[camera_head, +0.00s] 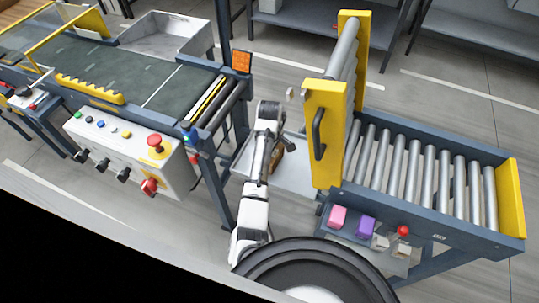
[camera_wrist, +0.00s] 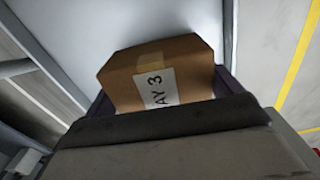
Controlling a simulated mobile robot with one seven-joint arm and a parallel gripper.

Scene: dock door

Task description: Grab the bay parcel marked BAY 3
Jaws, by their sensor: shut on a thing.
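The bay parcel (camera_wrist: 190,67) is a brown cardboard box with a tape strip and a white label that reads "AY 3", the start of the label being hidden. In the wrist view it sits between the dark fingers of my gripper (camera_wrist: 165,95), which is shut on it. In the head view the parcel (camera_head: 277,158) shows as a small brown piece beside my gripper (camera_head: 272,150), mostly hidden by my arm. Behind it is a pale tray-like surface (camera_head: 295,173); I cannot tell whether the parcel touches it.
A belt conveyor (camera_head: 140,85) with a control box (camera_head: 130,150) stands left. A roller conveyor (camera_head: 425,175) with a raised yellow-sided gate (camera_head: 325,130) stands right, close to my arm. A pink block (camera_head: 338,216) and a purple block (camera_head: 366,226) sit below it. Grey floor lies behind.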

